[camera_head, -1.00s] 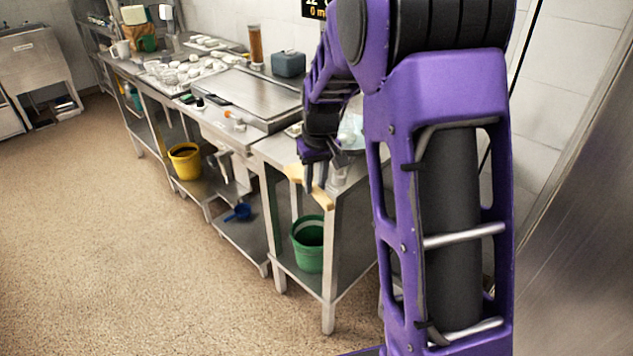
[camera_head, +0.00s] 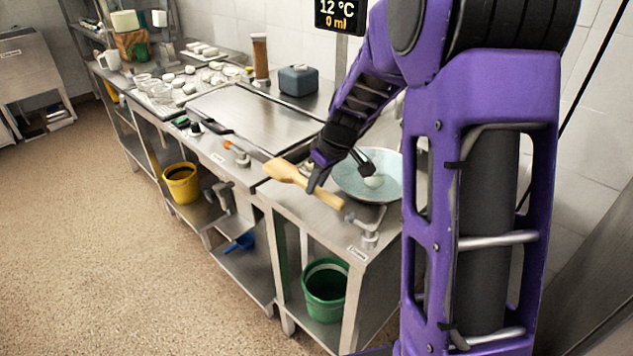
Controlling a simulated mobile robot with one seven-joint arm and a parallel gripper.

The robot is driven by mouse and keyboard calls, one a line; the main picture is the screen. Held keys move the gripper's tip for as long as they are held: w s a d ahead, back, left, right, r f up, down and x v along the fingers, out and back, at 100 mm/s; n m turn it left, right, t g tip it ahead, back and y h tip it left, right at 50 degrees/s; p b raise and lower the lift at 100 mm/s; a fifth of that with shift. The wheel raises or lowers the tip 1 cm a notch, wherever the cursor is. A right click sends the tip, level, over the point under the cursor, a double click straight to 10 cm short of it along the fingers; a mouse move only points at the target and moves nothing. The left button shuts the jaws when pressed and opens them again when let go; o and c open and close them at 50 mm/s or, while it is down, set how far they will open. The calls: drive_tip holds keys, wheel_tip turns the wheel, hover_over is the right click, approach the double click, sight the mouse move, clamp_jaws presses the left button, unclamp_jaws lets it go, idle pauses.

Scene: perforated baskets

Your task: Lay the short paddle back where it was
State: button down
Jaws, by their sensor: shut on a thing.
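A short wooden paddle (camera_head: 285,172) is in my gripper (camera_head: 315,184), its broad end to the left and its handle end to the right. My gripper is shut on it near the middle and covers part of it. The paddle seems to be above the near end of the steel counter (camera_head: 300,215), left of a round pan with a pale blue inside (camera_head: 390,170). I cannot tell how high it is held. The pan is partly hidden by my gripper and arm.
A small tap-like fitting (camera_head: 369,230) stands at the counter's front corner. A flat steel lid or plate (camera_head: 255,115) lies farther left, with dark-handled tools (camera_head: 205,124) on its near side. A green bucket (camera_head: 325,290) and a yellow bucket (camera_head: 181,184) stand below.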

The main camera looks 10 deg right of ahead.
sight(311, 210)
drive_tip(key=shift+w, duration=0.65)
drive_tip(key=shift+f+b, duration=1.8)
drive_tip(key=shift+f, duration=1.05)
drive_tip(key=shift+f+b, duration=0.6)
drive_tip(key=shift+b, duration=0.05)
drive_tip(key=c, duration=0.6)
unclamp_jaws()
